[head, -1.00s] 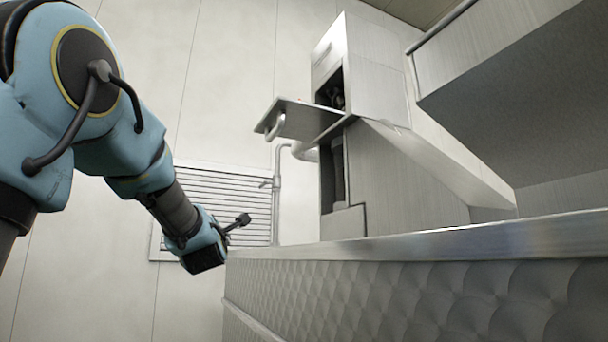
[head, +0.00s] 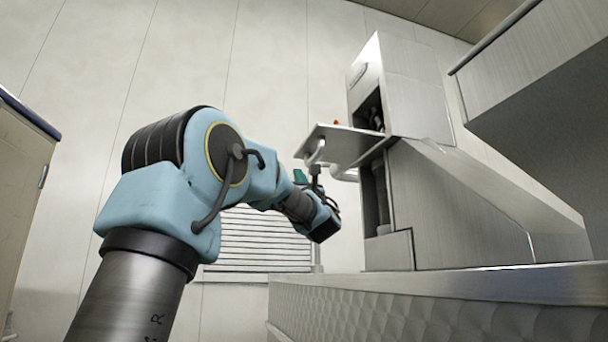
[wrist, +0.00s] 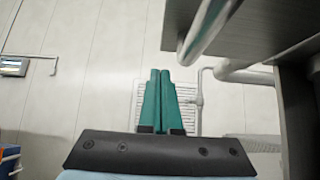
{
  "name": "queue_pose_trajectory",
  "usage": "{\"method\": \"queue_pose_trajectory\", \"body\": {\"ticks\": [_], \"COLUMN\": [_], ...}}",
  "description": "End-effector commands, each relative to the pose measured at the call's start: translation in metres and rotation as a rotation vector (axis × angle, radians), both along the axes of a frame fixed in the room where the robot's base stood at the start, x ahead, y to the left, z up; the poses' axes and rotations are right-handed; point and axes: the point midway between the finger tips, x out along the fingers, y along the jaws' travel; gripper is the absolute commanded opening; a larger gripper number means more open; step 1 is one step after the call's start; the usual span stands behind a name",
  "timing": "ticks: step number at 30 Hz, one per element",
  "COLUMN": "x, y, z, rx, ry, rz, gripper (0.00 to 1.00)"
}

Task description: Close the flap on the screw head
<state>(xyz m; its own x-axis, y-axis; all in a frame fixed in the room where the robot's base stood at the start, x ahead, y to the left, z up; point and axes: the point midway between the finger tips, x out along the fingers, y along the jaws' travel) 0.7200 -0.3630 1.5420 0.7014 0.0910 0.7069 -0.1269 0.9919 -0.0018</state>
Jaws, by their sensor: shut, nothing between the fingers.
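The flap (head: 350,145) is a flat metal plate standing open, sticking out to the left from the tall steel screw head (head: 415,95). A bar handle (head: 316,157) hangs from its outer end. The dark opening (head: 374,110) of the screw head shows above and below the flap. My gripper (head: 299,176) is just below and left of the handle, apart from it as far as I can see. In the wrist view my green fingers (wrist: 160,75) are together and empty. The handle (wrist: 208,32) and the flap's underside (wrist: 265,35) lie up and right of the fingertips.
A pipe (wrist: 245,76) runs behind, near the louvred wall vent (head: 255,245). A long steel trough edge (head: 450,283) crosses below. A grey box-like body (head: 545,90) overhangs at right. A cabinet (head: 20,190) stands at far left. Wall space left of the flap is clear.

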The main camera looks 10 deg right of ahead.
Motion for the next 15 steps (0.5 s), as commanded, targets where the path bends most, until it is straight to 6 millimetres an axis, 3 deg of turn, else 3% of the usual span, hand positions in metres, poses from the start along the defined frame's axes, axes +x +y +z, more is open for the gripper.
{"method": "queue_pose_trajectory", "body": {"ticks": [3,6,15], "x": [0.006,0.006,0.006], "y": [0.001,0.001,0.001], "z": [0.025,0.036,0.046], "rx": [0.000,0.000,0.002], "ry": [-0.002,-0.001,-0.001], "rz": [0.001,0.000,0.000], "gripper": [0.00,0.00,0.00]}}
